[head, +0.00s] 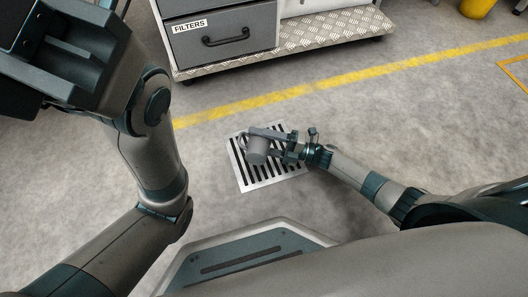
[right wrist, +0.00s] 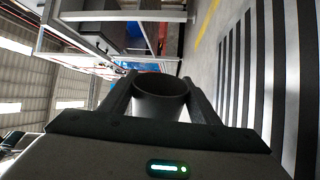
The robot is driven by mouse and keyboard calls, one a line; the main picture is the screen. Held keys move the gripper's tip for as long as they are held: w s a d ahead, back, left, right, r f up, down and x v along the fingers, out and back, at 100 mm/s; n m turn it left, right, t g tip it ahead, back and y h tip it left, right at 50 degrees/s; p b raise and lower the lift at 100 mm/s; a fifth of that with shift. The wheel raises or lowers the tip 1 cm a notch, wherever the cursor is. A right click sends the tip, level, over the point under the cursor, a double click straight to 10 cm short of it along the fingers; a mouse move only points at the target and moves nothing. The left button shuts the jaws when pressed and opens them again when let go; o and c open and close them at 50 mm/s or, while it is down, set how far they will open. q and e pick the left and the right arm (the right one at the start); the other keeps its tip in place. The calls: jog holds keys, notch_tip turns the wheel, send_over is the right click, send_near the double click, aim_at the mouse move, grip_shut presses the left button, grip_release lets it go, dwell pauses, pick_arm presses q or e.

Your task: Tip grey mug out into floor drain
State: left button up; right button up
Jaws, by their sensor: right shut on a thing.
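The grey mug (head: 256,152) is held above the floor drain (head: 243,181), a pale square frame with dark slots. My right gripper (head: 265,138) is shut on the mug. In the right wrist view the mug (right wrist: 160,103) sits between the two fingers, its round mouth showing and its inside dark. That view is rolled sideways, with the drain grate (right wrist: 292,70) at its right, so the mug appears tipped onto its side. I cannot see any contents or pouring. My left arm rises at the left of the head view; its fingers cannot be made out.
A grey cabinet with a drawer labelled FILTERS (head: 222,35) stands beyond the drain on a tread-plate base (head: 300,38). A yellow line (head: 330,80) crosses the floor. A yellow object (head: 477,8) stands at the top right. The floor around the drain is clear.

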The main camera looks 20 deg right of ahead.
jog(key=shift+w+m, duration=0.15)
jog(key=shift+m, duration=0.45)
jog(key=shift+w+d+m+p, duration=0.2)
jog(key=shift+w+m+p, duration=0.1)
jog(key=shift+m, duration=0.6)
dwell(1.0)
jog(key=n, duration=0.2)
jog(key=s+b, duration=0.1)
jog(key=shift+a+f+n, duration=0.15)
jog(key=shift+a+n, duration=0.1)
jog(key=shift+n, duration=0.15)
jog(key=shift+s+a+n, duration=0.1)
jog(key=shift+s+n, duration=0.05)
jog(key=shift+n, duration=0.65)
jog(key=shift+n, duration=0.3)
jog(key=shift+s+g, duration=0.1)
jog(key=shift+g, duration=0.3)
